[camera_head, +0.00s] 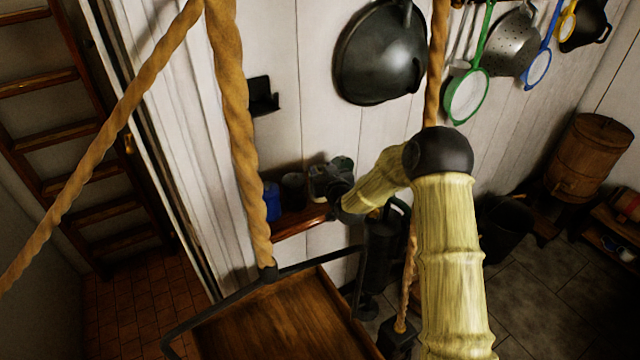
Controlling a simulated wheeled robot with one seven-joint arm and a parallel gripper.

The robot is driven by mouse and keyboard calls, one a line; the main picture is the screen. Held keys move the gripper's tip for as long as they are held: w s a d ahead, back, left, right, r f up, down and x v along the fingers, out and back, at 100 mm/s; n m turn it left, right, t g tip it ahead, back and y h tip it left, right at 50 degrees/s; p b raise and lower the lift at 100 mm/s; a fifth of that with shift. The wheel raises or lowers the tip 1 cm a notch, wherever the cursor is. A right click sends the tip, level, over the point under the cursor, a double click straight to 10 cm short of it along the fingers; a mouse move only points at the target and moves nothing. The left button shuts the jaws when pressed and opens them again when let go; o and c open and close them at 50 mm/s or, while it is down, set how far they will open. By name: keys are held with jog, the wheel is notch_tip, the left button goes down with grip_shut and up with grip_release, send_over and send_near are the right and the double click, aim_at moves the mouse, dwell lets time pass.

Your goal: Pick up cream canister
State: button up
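I cannot make out a cream-coloured canister; my arm hides part of the small wall shelf (300,222). On that shelf stand a blue canister (272,201) at the left and a dark canister (293,188) beside it. Further right is a grey-green, partly glossy item (322,176), too dark to identify. My bamboo-like arm reaches from the lower right, and its dark end, my gripper (338,190), is at the right end of the shelf. The fingers are too dark and small to tell whether they are open or shut, or touching anything.
A wooden hanging tray (270,325) with a dark metal frame hangs on thick ropes (236,110) in front of the shelf. A large dark pan (380,55) and a green-rimmed strainer (467,95) hang on the wall. A wooden barrel (588,160) stands at right.

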grip_shut()
jog(key=shift+r, duration=0.15)
jog(key=shift+w+r+b, duration=0.15)
jog(key=shift+r+b, duration=0.2)
jog(key=shift+r, duration=0.25)
notch_tip(320, 180, up, 9)
jog(key=b, duration=0.2)
jog(key=shift+f+b, duration=0.15)
jog(key=shift+b, duration=0.25)
